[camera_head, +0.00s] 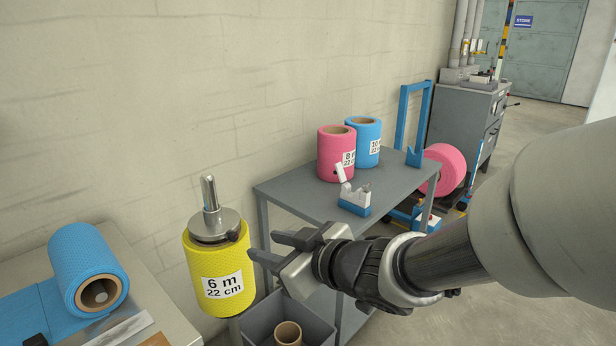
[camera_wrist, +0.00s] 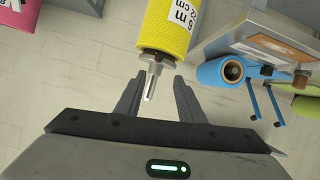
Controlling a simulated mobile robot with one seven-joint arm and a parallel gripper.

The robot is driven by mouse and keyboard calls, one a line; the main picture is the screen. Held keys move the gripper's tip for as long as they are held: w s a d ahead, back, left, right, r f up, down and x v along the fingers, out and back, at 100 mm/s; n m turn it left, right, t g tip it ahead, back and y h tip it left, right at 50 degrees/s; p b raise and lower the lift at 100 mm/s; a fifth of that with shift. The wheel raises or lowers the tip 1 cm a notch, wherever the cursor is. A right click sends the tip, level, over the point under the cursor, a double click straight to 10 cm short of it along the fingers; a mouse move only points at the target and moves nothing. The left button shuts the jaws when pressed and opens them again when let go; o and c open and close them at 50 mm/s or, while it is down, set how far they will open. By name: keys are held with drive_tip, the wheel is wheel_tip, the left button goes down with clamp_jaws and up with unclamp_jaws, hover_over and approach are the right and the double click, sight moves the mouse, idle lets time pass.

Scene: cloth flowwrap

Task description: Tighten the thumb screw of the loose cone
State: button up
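A yellow roll (camera_head: 205,262) labelled 6 m, 22 cm stands upright on a vertical metal spindle (camera_head: 209,192). A grey metal cone (camera_head: 208,228) sits on top of the roll around the spindle. A small dark thumb screw (camera_head: 235,235) sticks out at the cone's right side, facing my gripper. My gripper (camera_head: 265,246) is open and empty, just right of the cone and roll. In the wrist view, the fingers (camera_wrist: 158,79) are apart, with the spindle end (camera_wrist: 150,88) showing between them and the yellow roll (camera_wrist: 165,25) beyond. I cannot tell whether they touch the screw.
A grey bin (camera_head: 262,318) with a cardboard core is below my gripper. Another blue roll (camera_head: 75,250) lies at left.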

sight(234, 236)
drive_tip(key=x, duration=1.1)
drive_tip(key=shift+w+f, duration=0.2)
drive_tip(key=shift+f, duration=0.05)
drive_tip(key=shift+b+x, duration=0.3)
drive_tip(key=shift+x, duration=0.5)
drive_tip(key=shift+r, duration=0.1)
drive_tip(key=shift+c, duration=0.4)
clamp_jaws()
drive_tip(key=shift+r+p, duration=0.1)
drive_tip(key=shift+p, duration=0.25)
